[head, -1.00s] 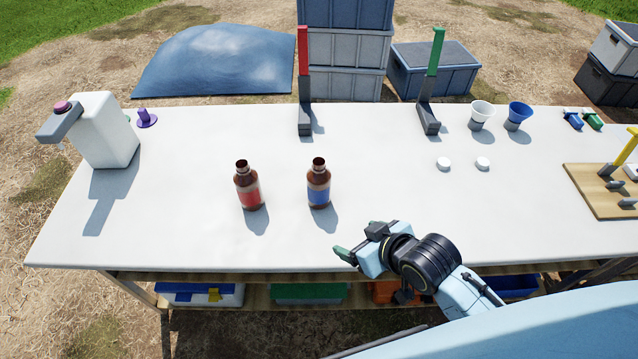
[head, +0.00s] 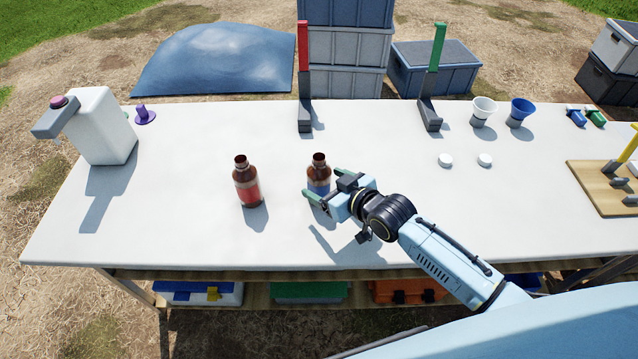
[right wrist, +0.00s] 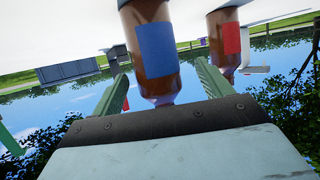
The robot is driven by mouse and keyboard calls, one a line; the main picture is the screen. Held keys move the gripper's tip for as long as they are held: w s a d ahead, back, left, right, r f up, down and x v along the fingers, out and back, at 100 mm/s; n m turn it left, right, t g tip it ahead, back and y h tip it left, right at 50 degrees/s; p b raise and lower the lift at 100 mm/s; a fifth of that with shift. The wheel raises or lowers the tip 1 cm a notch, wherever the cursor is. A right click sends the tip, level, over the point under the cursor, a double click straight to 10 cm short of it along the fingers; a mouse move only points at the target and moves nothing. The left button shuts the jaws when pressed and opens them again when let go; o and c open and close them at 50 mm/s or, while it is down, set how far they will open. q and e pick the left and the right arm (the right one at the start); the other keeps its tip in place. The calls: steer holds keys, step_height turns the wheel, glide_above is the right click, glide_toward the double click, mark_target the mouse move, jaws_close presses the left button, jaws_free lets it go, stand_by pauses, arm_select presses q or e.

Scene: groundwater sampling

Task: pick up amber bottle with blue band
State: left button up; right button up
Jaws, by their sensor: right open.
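The amber bottle with the blue band (head: 319,168) stands upright on the white table, its lower part partly hidden by my right gripper in the head view. My right gripper (head: 324,185) is open at the bottle's near right side, its green fingers pointing toward it. In the right wrist view the blue-banded bottle (right wrist: 158,48) shows between the two open fingers (right wrist: 160,78), with a gap on each side. I cannot tell how deep it sits between them. My left gripper is not in view.
An amber bottle with a red band (head: 246,182) stands to the left. A white jug (head: 103,128) is at the far left. Red (head: 304,75) and green (head: 434,75) uprights stand at the back edge. Two white caps (head: 445,160) lie on the right. The front left table is clear.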

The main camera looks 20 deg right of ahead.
steer(key=x, duration=0.1)
steer(key=b+x, duration=0.1)
steer(key=x, duration=0.3)
steer(key=shift+w+d+r, duration=0.15)
steer(key=shift+w+r, duration=0.1)
steer(key=shift+w, duration=0.1)
steer(key=c, duration=1.1)
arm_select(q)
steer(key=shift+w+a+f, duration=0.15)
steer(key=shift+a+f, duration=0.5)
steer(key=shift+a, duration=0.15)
arm_select(e)
steer(key=shift+c, duration=0.7)
